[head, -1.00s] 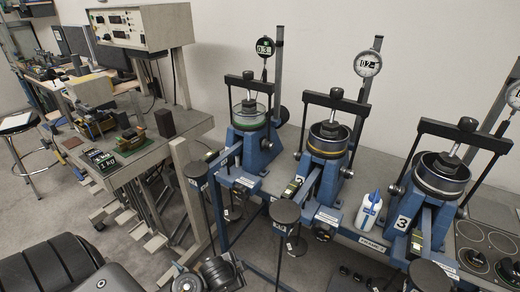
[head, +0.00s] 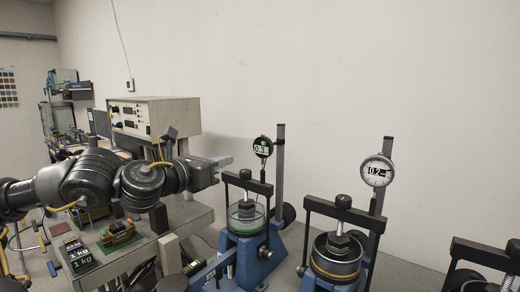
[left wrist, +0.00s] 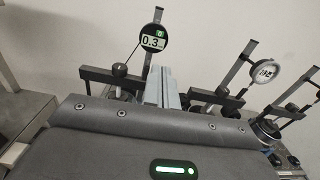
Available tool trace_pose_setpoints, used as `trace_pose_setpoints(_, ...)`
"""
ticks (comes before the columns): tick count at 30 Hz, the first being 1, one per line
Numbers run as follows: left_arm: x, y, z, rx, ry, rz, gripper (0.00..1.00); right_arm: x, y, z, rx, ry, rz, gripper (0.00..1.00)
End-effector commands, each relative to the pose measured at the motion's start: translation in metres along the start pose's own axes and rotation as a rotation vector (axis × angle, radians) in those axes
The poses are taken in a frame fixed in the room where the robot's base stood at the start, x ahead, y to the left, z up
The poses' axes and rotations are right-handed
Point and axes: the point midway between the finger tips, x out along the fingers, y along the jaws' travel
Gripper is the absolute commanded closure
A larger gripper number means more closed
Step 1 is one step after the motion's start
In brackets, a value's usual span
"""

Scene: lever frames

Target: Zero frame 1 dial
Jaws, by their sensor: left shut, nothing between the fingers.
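The frame 1 dial (head: 263,147) is a round black gauge with a green-lit digital face, on a grey post above the leftmost blue lever frame (head: 247,255). Its display seems to read 0.3. The dial also shows in the left wrist view (left wrist: 151,42), up and left of the fingers. My left gripper (head: 222,161) comes in from the left, shut and empty, a little left of the dial and slightly lower in the picture. Its closed fingers also show in the left wrist view (left wrist: 168,88). The two look apart. My right gripper is not in view.
A second frame (head: 335,270) with a white round dial (head: 376,171) stands to the right, and part of a third at the right edge. The wall above is clear.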

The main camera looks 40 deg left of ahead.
Motion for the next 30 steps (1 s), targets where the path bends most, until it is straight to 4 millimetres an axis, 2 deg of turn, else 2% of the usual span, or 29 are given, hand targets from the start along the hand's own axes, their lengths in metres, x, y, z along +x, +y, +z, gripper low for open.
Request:
trace_pose_setpoints(7,-0.012,0.008,0.006,0.038,-0.005,0.021,1.0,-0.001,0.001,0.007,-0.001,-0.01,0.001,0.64)
trace_pose_setpoints(16,-0.007,0.009,0.008,0.034,-0.005,0.021,1.0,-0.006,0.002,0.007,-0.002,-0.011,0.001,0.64)
trace_pose_setpoints(23,0.026,0.007,0.011,0.027,-0.005,0.017,1.0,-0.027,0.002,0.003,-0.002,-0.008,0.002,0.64)
trace_pose_setpoints(30,0.074,0.009,0.011,0.026,-0.006,0.019,1.0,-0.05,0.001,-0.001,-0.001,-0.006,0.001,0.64)
